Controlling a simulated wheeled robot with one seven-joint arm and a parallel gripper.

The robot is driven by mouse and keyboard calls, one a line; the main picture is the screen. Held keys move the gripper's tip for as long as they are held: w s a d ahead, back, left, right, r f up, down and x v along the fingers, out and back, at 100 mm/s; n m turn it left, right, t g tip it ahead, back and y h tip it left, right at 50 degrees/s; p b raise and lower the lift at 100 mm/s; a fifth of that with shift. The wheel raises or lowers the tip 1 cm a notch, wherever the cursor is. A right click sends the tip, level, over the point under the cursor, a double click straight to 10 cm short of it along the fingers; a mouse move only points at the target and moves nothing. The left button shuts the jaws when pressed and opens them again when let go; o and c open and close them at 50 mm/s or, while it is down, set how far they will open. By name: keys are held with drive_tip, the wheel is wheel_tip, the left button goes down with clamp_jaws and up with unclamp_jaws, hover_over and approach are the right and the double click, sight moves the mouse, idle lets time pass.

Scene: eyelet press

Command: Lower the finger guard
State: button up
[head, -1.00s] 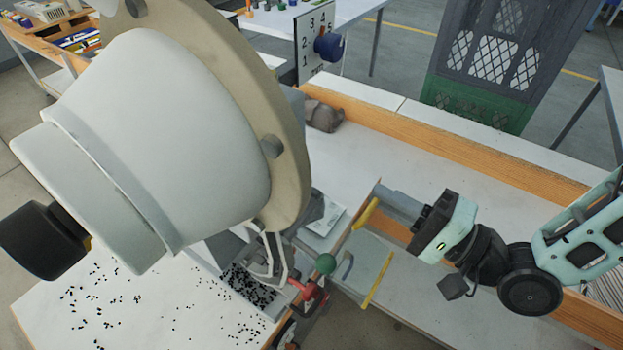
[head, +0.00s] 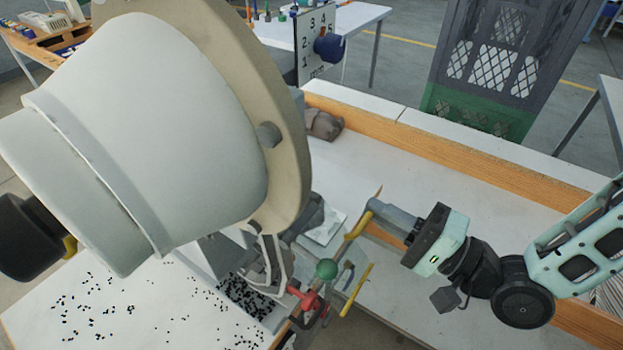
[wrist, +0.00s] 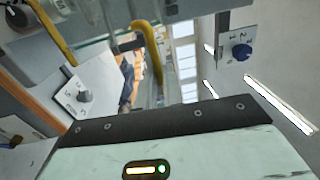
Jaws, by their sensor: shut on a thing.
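The finger guard is a clear panel with yellow edge bars (head: 357,291). In the head view it stands tilted at the front of the press, beside a green ball knob (head: 326,269) and a red clamp-like part (head: 306,298). My gripper (head: 368,212) reaches in from the right and is shut on the guard's upper yellow bar. The fingertips are small here and their exact contact is hard to see. In the wrist view, yellow bars (wrist: 152,55) and clear panel show close ahead of my gripper.
A large pale bowl-shaped feeder (head: 150,130) fills the left and hides much of the press. A dial panel with a blue knob (head: 330,48) stands behind. Small black eyelets (head: 240,295) lie in a tray and scattered on the white table. The white bench right of the press is mostly clear.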

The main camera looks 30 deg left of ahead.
drive_tip(key=o, duration=0.7)
drive_tip(key=shift+w+d, duration=0.6)
drive_tip(key=shift+d, duration=0.45)
drive_tip(key=shift+w+d, duration=0.55)
drive_tip(key=shift+d, duration=0.5)
drive_tip(key=shift+w+d, duration=0.6)
drive_tip(key=shift+d, duration=0.45)
